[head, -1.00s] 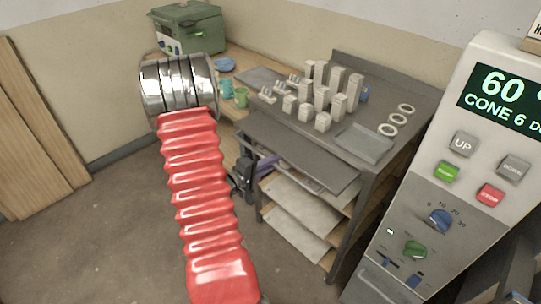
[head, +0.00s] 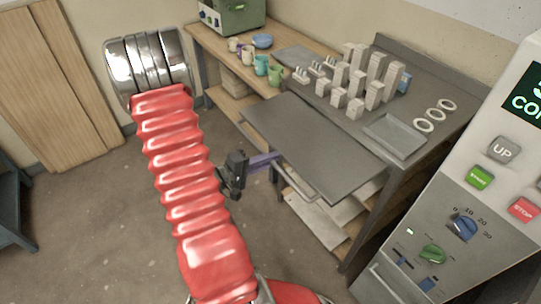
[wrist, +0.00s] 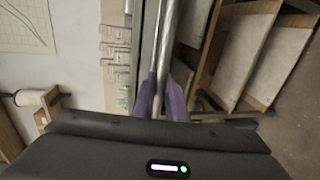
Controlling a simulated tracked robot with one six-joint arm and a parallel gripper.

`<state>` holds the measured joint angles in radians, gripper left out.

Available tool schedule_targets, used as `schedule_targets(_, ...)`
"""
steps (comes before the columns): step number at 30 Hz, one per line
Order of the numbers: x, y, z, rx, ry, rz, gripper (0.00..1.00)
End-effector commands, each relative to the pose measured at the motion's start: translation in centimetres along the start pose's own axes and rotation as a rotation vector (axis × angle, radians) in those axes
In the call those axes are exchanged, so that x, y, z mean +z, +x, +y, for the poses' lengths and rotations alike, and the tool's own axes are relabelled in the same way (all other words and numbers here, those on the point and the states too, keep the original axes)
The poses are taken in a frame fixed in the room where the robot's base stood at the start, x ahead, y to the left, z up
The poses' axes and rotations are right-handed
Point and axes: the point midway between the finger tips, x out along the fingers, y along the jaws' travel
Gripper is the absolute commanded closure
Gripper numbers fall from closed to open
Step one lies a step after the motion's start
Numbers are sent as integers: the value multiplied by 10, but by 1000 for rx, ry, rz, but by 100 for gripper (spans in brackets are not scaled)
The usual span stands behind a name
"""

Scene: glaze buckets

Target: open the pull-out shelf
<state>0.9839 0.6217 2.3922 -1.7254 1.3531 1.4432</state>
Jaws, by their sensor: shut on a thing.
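The pull-out shelf (head: 310,143) is a flat dark grey slab sticking out from under the top of the grey metal table. A pale bar handle (head: 300,185) runs along its front edge. My gripper (head: 276,161) has purple fingers and reaches the handle near its left end, below the shelf edge. In the wrist view my gripper (wrist: 163,100) has a finger on each side of the shiny handle bar (wrist: 166,45) and is shut on it. My red ribbed arm hides part of the floor.
Grey test blocks, white rings (head: 436,114) and a shallow tray (head: 396,134) stand on the table top. Boards lie on racks below the shelf. A wooden bench with cups (head: 275,74) is behind. A control panel (head: 440,215) stands at right. Floor in front is open.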

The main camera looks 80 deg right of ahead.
Motion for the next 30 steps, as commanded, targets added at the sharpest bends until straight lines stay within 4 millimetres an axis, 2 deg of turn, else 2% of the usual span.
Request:
schedule_targets(7,4,1,-4,-11,-6,-7,100)
schedule_targets(8,4,1,-4,-11,-6,-8,87)
schedule_targets(11,4,1,-4,-10,-5,-7,80)
schedule_targets(22,2,-2,-1,-5,-1,-4,80)
schedule_targets(30,1,-24,-1,-4,-2,-1,80)
